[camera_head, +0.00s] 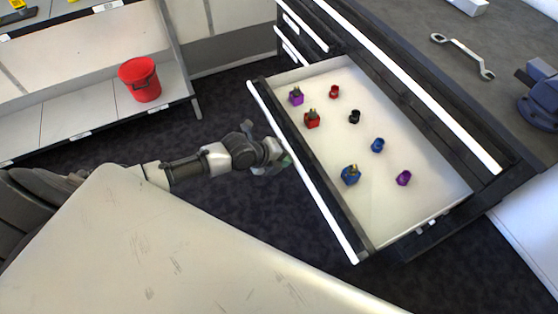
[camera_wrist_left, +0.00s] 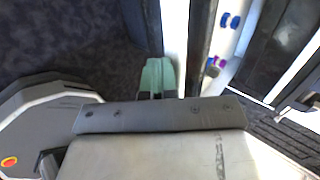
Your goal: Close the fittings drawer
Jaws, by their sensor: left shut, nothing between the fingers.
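The fittings drawer (camera_head: 345,223) is pulled out of a dark cabinet, with a white handle strip (camera_head: 305,178) along its front edge. Several small red, purple, black and blue fittings stand in its pale tray. My left gripper (camera_head: 286,161) is shut and empty, with its greenish fingertips at the outer side of the drawer front, near the middle of the strip. The left wrist view shows the shut fingers (camera_wrist_left: 157,76) close beside the white strip (camera_wrist_left: 175,40); I cannot tell whether they touch. My right gripper is in neither view.
A wrench (camera_head: 463,56) and a dark blue vise (camera_head: 540,98) sit on the grey worktop above the drawer. A red bucket (camera_head: 140,80) stands on a shelf at the upper left. Dark floor (camera_head: 235,205) lies in front of the drawer.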

